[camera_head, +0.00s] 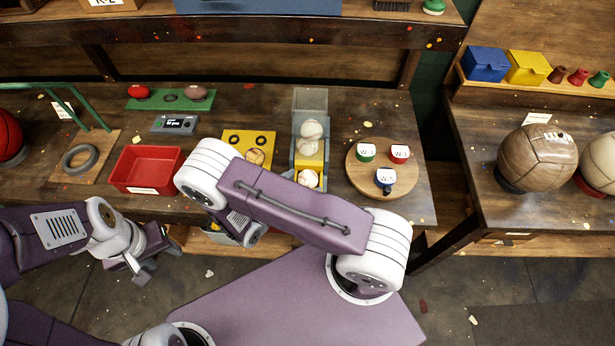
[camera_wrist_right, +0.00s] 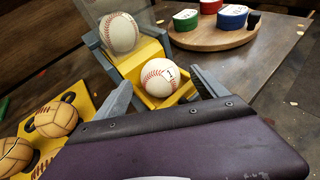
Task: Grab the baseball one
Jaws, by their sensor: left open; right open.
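A white baseball with red stitching (camera_wrist_right: 160,77) sits in the low yellow front tray of a grey and yellow dispenser (camera_wrist_right: 152,52). It also shows in the head view (camera_head: 308,178), partly cut off by my arm. Another baseball (camera_wrist_right: 118,33) sits higher up behind a clear panel. My right gripper (camera_wrist_right: 162,90) is open and empty, its fingers on either side of the front baseball in the picture; contact cannot be told. In the head view my right arm mostly hides this gripper. My left gripper (camera_head: 140,266) is open and empty below the bench's front edge.
A yellow board with brown leather balls (camera_wrist_right: 55,119) lies left of the dispenser. A round wooden board (camera_head: 368,188) with red, green and blue items stands to its right. A red tray (camera_head: 146,168) is further left. Larger leather balls (camera_head: 537,157) sit on the right bench.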

